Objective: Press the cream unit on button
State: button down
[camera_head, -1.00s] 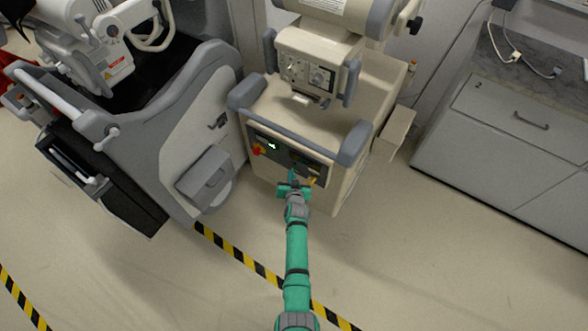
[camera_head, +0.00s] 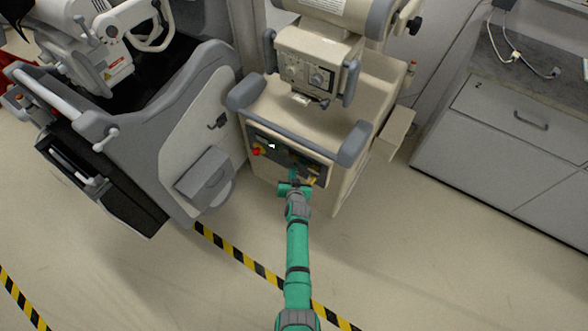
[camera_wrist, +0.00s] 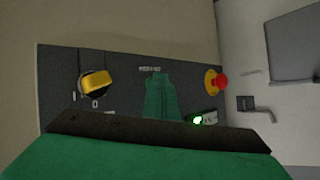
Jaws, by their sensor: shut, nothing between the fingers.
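The cream unit (camera_head: 345,90) stands upright in the middle of the head view, with a dark control panel (camera_head: 262,133) on its front. The panel also fills much of the wrist view (camera_wrist: 60,65). It carries a red button on a yellow base (camera_wrist: 222,83), a yellow rotary knob (camera_wrist: 96,82) and a small green light (camera_wrist: 198,120). My gripper (camera_head: 294,178) is at the lower middle of the panel. In the wrist view its green fingers (camera_wrist: 160,95) are shut and empty, between the knob and the red button. I cannot tell which control is the on button, or whether the fingertips touch the panel.
A grey and white machine (camera_head: 185,130) stands close on the left. A grey cabinet (camera_head: 510,125) with a countertop is at the right. Open floor (camera_head: 410,250) lies in front, crossed by yellow and black tape (camera_head: 240,257).

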dwell(0.5)
jog(key=shift+s+a, duration=0.45)
jog(key=shift+s, duration=0.2)
jog(key=s+a, duration=0.1)
jog(key=s, duration=0.1)
jog(key=s+a, duration=0.2)
dwell(0.4)
dwell(0.4)
jog(key=shift+s, duration=0.15)
